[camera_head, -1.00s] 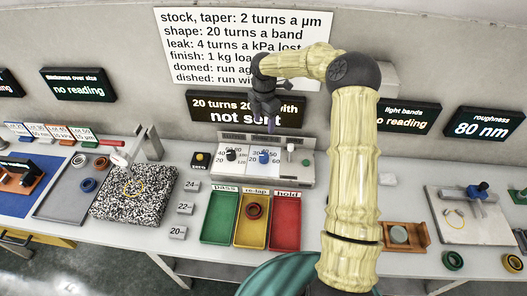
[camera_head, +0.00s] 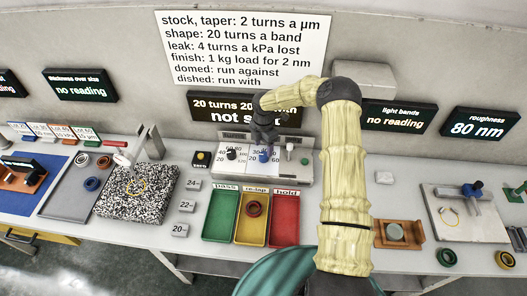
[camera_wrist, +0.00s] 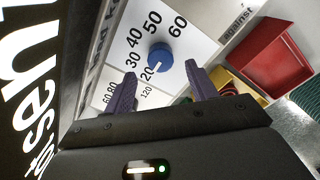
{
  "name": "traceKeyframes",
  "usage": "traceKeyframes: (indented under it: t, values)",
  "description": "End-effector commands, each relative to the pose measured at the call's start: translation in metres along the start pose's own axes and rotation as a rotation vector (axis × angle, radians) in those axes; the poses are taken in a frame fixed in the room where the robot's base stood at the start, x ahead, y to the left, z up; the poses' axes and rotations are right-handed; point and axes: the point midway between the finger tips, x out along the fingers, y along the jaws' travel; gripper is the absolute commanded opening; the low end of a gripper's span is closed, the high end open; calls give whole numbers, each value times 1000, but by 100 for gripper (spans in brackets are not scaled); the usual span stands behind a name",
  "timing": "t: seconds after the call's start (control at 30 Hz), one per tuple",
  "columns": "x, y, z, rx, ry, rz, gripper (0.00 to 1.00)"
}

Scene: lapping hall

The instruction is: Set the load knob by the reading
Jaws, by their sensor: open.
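The control panel (camera_head: 288,170) stands at the back of the bench with a black knob (camera_head: 231,154) on the left and a blue knob (camera_head: 264,156) in the middle. In the wrist view the blue knob (camera_wrist: 160,57) sits on a white dial plate marked 20 to 60, its white pointer mark toward 20. My gripper (camera_head: 265,146) is just above the blue knob. In the wrist view my gripper's purple fingers (camera_wrist: 158,88) are open, apart from the knob, which shows beyond and between them. The roughness display (camera_head: 480,123) reads 80 nm.
Behind the panel, a display (camera_head: 215,108) is partly covered by my arm and reads "not set". A wall sign (camera_head: 240,45) gives "finish: 1 kg load for 2 nm". Green, yellow and red trays (camera_head: 284,216) stand in front; a ring (camera_head: 254,208) lies in the yellow one.

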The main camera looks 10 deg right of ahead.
Motion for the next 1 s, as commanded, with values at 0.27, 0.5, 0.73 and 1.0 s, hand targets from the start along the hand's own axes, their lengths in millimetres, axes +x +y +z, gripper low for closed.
traceKeyframes:
  t: [0.27, 0.5, 0.73, 1.0]
  values:
    - [38, 0, -1, 1, 2, -1, 57]
    - [48, 0, 0, 0, -1, 1, 57]
    - [48, 0, 0, 0, -1, 1, 43]
    - [47, 0, 0, 1, 0, 2, 12]
